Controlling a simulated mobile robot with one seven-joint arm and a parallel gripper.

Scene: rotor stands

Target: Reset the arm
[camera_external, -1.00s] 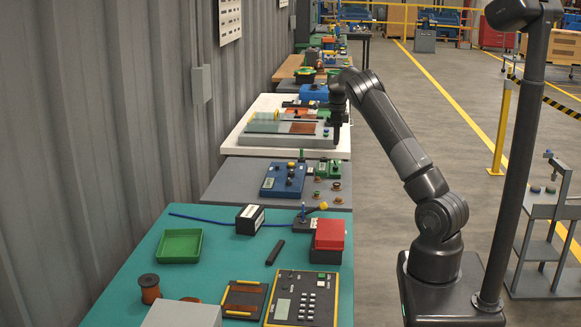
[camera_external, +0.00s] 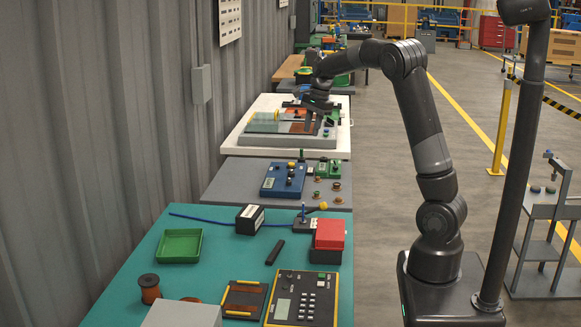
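My arm rises from its base at the lower right and bends over toward the benches. My gripper (camera_external: 314,122) hangs over the right part of the grey fixture (camera_external: 262,140) on the white bench, near its reddish-brown panel. The fingers are small and dark here, so I cannot tell whether they are open or shut, or whether they touch the fixture. No held object can be made out.
A grey bench (camera_external: 215,190) with a blue control box (camera_external: 284,179) stands nearer. The teal bench (camera_external: 215,265) in front holds a green tray (camera_external: 180,245), a red box (camera_external: 329,234) and a keypad panel (camera_external: 302,298). A corrugated wall is on the left; open floor (camera_external: 470,120) is on the right.

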